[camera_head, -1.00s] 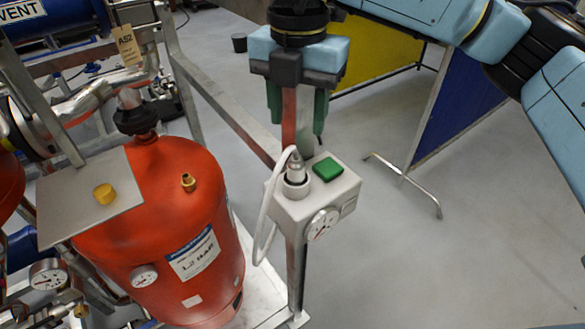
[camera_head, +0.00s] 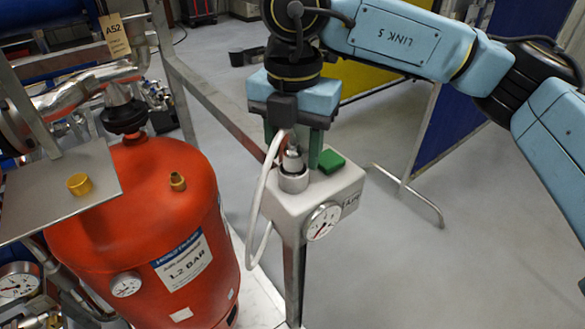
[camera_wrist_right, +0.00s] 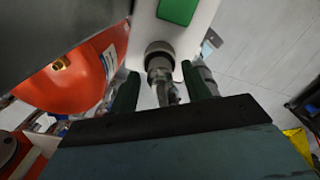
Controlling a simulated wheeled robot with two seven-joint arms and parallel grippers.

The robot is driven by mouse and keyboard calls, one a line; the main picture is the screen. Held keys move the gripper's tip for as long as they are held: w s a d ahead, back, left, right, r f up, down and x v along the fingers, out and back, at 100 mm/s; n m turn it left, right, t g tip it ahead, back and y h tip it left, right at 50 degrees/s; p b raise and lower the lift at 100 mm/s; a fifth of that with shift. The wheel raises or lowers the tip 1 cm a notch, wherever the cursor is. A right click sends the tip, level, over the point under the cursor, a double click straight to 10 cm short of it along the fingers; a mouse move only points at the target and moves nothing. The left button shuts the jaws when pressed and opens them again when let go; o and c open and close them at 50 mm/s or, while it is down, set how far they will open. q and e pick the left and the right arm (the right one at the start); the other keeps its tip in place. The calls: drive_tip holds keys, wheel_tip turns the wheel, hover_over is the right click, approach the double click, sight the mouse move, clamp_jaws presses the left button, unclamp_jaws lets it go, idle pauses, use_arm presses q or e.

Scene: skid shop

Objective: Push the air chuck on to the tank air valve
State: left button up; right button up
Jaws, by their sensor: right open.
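The air chuck (camera_head: 292,160) is a grey metal fitting with a white hose. It stands upright in the round holder on the grey post-mounted box (camera_head: 275,197). The tank air valve (camera_head: 177,181) is a small brass stub on top of the red tank (camera_head: 130,215). My right gripper (camera_head: 293,148) points down over the box, its green fingers open on either side of the chuck. In the right wrist view the chuck (camera_wrist_right: 160,75) lies between the two fingers (camera_wrist_right: 163,92), and the brass valve (camera_wrist_right: 60,63) shows at the left. My left gripper is not in view.
A green block (camera_head: 331,161) and a pressure gauge (camera_head: 322,221) are on the box. A grey plate with a brass cap (camera_head: 80,184) stands left of the valve. A metal rail (camera_head: 215,110) runs behind the tank.

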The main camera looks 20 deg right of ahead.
sight(293, 143)
drive_tip(key=c, duration=0.7)
drive_tip(key=shift+c, duration=0.2)
drive_tip(key=shift+r, duration=0.15)
drive_tip(key=shift+r+p, duration=1.7)
drive_tip(key=shift+r, duration=1.3)
